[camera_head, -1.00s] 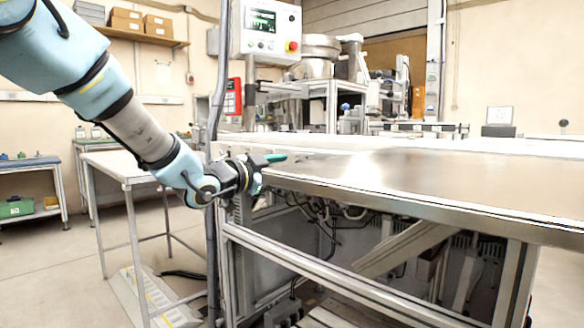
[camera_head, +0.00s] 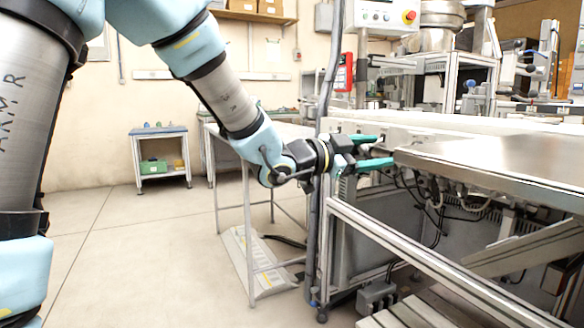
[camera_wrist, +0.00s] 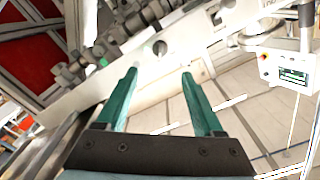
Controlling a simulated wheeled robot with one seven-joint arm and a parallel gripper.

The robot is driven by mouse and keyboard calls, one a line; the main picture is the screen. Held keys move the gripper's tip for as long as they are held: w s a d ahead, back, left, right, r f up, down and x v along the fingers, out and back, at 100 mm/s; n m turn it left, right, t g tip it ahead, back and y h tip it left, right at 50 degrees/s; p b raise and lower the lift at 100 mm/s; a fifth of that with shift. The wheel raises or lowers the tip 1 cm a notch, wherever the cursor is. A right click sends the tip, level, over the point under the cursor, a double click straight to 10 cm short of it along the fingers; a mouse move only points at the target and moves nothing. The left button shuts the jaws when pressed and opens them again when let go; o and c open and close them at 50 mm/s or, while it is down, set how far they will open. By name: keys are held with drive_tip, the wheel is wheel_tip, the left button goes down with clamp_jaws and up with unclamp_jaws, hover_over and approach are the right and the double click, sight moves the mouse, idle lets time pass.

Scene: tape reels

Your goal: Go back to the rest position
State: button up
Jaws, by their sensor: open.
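My gripper (camera_head: 376,150) is open and empty, its two green fingers pointing right in the head view, close to the near left corner of the metal-topped machine table (camera_head: 500,165). In the wrist view the two fingers of my gripper (camera_wrist: 160,98) stand apart with nothing between them. No tape reel can be made out in either view.
A small white table (camera_head: 270,130) stands behind my gripper, and a bench with a green box (camera_head: 153,167) is at the back wall. A control box (camera_head: 385,14) hangs above on a post. Open floor (camera_head: 150,260) lies at the left.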

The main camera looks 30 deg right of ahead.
drive_tip(key=w+a+f+n+t+y, duration=0.45)
drive_tip(key=w+a+f+n, duration=0.2)
drive_tip(key=w+a, duration=0.45)
drive_tip(key=w+a+f+n+t+y, duration=0.4)
drive_tip(key=w+a+f+n+y, duration=0.4)
drive_tip(key=a, duration=0.5)
drive_tip(key=a+f+n+y, duration=0.2)
drive_tip(key=a+f, duration=0.1)
drive_tip(key=a, duration=0.8)
drive_tip(key=s+a+f+n+g+y, duration=0.25)
drive_tip(key=s+a+n, duration=0.2)
drive_tip(key=a, duration=0.35)
drive_tip(key=s+a+f+n+g+y, duration=0.1)
drive_tip(key=s+a+f+n+g, duration=0.2)
drive_tip(key=s+a, duration=0.45)
wheel_tip(320, 180, up, 28)
drive_tip(key=a+p, duration=0.1)
drive_tip(key=p, duration=2.7)
drive_tip(key=shift+w+a+n, duration=0.15)
drive_tip(key=shift+a+n, duration=0.15)
